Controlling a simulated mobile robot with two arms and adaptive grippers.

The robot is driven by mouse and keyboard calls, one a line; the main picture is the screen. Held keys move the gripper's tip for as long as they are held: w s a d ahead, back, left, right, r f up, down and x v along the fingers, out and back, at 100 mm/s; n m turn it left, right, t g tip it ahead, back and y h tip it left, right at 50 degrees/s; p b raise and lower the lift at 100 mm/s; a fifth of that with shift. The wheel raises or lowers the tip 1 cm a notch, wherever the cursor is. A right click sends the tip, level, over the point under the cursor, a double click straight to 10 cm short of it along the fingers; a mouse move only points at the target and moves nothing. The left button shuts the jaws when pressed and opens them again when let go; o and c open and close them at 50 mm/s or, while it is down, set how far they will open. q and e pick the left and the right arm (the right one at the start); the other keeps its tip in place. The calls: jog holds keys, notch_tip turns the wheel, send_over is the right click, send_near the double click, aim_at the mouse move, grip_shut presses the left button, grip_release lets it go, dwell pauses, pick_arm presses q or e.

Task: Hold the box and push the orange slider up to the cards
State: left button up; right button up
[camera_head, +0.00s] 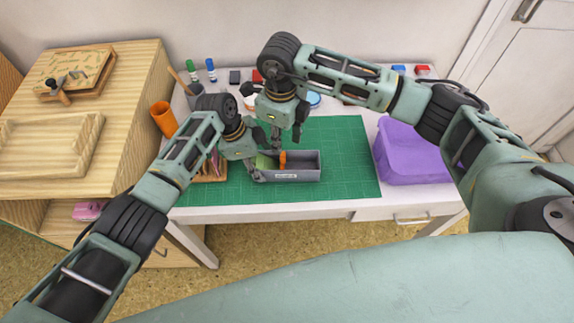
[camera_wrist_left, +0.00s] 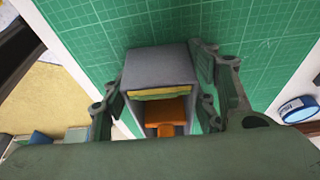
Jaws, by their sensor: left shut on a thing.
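The grey open box (camera_head: 305,175) stands on the green mat, with a label on its front wall. My left gripper (camera_head: 259,160) is shut on the box at its left end. In the left wrist view, the fingers (camera_wrist_left: 158,95) lie along two opposite walls of the box (camera_wrist_left: 155,68). Yellow-green cards (camera_head: 264,161) are inside at the left end, partly hidden by the left gripper; they also show in the wrist view (camera_wrist_left: 160,94). The orange slider (camera_head: 283,158) stands just right of them. My right gripper (camera_head: 287,139) is above and behind the slider; its fingertips are unclear.
The green mat (camera_head: 345,150) is clear right of the box. A purple bin (camera_head: 410,155) is on the right side of the table. An orange cup (camera_head: 163,118) and a wooden cabinet (camera_head: 130,140) are at left. Markers (camera_head: 211,70) stand at the back.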

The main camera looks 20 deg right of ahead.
jog(key=shift+c, duration=0.2)
jog(key=shift+s+f, duration=0.2)
jog(key=c, duration=0.4)
jog(key=s+f+y, duration=0.1)
jog(key=s+f+n+y, duration=0.1)
jog(key=y, duration=0.1)
jog(key=shift+s+d+f+n+g, duration=0.1)
jog(key=shift+s+d+n+g, duration=0.1)
jog(key=shift+n+g, duration=0.15)
grip_shut()
jog(key=s+d+r+n+t+y, duration=0.15)
jog(key=d+n+t+y, duration=0.35)
jog(key=d, duration=0.7)
jog(key=m+g, duration=0.1)
send_over(304, 158)
jog(key=s+a, duration=0.2)
jog(key=s, duration=0.1)
jog(key=shift+y, duration=0.3)
jog(key=f, duration=0.7)
jog(key=shift+d+f, duration=0.25)
